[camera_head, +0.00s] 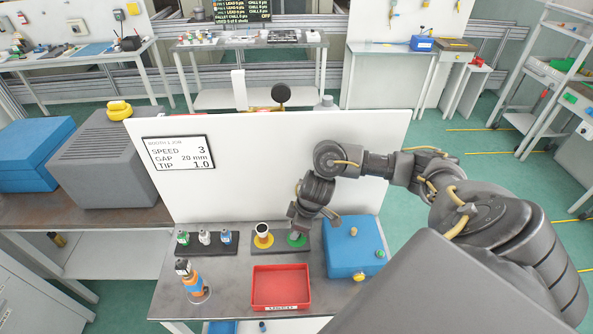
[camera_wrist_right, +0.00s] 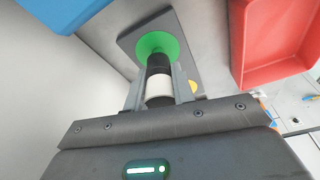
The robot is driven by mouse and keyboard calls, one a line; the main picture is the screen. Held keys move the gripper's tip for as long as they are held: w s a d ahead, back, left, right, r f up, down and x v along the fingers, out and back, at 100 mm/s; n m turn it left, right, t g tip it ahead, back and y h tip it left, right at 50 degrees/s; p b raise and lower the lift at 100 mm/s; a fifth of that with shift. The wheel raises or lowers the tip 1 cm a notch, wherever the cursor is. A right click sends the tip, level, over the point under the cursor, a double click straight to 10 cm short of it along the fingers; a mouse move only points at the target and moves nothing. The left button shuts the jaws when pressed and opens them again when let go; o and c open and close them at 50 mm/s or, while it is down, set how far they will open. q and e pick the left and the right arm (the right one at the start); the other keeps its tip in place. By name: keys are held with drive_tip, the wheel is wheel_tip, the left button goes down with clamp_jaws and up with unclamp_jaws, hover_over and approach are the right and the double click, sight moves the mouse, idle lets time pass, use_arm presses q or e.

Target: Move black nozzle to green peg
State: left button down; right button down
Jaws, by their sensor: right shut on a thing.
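My right gripper (camera_head: 300,222) points down at the green peg (camera_head: 297,240) on a dark board on the table. In the right wrist view its two fingers (camera_wrist_right: 160,92) are shut on the black nozzle (camera_wrist_right: 158,63), a black cylinder with a white band. The far end of the nozzle is in front of the green disc of the peg (camera_wrist_right: 150,42). I cannot tell whether it touches the peg or sits on it. In the head view the gripper hides most of the nozzle. My left gripper is not in view.
A yellow peg (camera_head: 263,242) with a dark-topped white piece stands left of the green one. A rack of several small nozzles (camera_head: 206,239) is farther left. A red tray (camera_head: 281,289), a blue box (camera_head: 352,248) and an orange-blue tool (camera_head: 194,283) are close by. A white panel (camera_head: 240,190) stands behind.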

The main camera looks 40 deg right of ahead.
drive_tip(key=shift+f+b, duration=0.3)
drive_tip(key=shift+f, duration=0.5)
drive_tip(key=c, duration=1.1)
unclamp_jaws()
drive_tip(key=p+v, duration=0.1)
drive_tip(key=v, duration=0.9)
drive_tip(key=shift+r, duration=0.35)
drive_tip(key=shift+s+d+f, duration=0.1)
drive_tip(key=shift+s, duration=0.05)
